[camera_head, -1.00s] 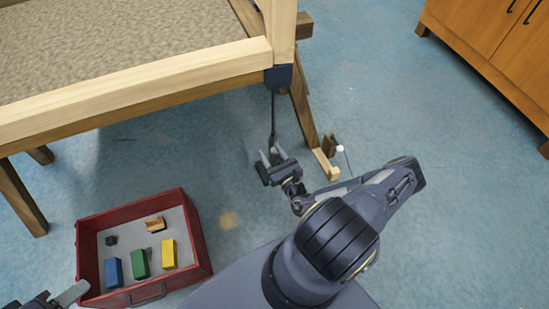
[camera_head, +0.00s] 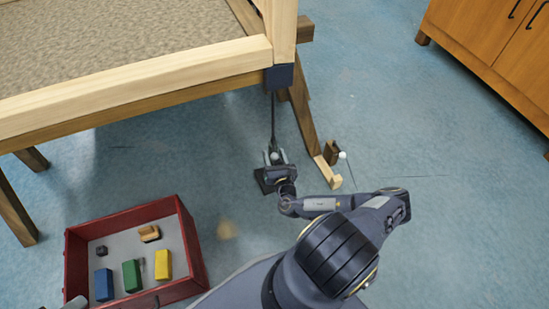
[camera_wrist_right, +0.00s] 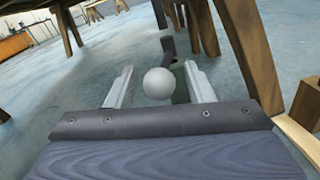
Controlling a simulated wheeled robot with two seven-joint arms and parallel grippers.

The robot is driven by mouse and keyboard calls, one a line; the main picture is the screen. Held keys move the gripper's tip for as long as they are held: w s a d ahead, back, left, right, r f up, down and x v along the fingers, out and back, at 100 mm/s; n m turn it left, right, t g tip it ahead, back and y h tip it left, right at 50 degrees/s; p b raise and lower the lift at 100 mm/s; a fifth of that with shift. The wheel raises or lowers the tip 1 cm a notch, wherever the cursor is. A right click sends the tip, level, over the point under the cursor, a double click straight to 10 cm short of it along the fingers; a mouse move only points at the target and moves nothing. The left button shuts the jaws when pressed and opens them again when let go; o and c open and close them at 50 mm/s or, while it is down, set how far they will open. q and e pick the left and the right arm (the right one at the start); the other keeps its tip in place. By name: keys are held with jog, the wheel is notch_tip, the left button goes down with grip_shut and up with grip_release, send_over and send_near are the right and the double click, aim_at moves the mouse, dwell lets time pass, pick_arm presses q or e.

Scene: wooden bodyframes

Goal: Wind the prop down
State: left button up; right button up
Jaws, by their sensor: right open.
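The prop (camera_head: 272,112) is a thin dark post under the dark block at the corner of the pale wooden frame (camera_head: 150,80). A pale ball knob (camera_head: 274,155) shows low by the prop. My right gripper (camera_head: 275,156) is open, with its two fingers around the knob. In the right wrist view the white knob (camera_wrist_right: 158,83) sits between the spread fingers, with gaps on both sides. The prop's foot is mostly hidden behind my gripper. Only a tip of my left gripper (camera_head: 75,303) shows at the bottom left.
A red tray (camera_head: 188,240) with coloured blocks stands at the lower left. A wooden leg (camera_head: 303,110), a small wooden piece (camera_head: 328,175) and another white ball (camera_head: 343,155) are right of the prop. A cabinet (camera_head: 490,50) stands at the upper right.

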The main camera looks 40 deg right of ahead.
grip_shut()
dwell(0.3)
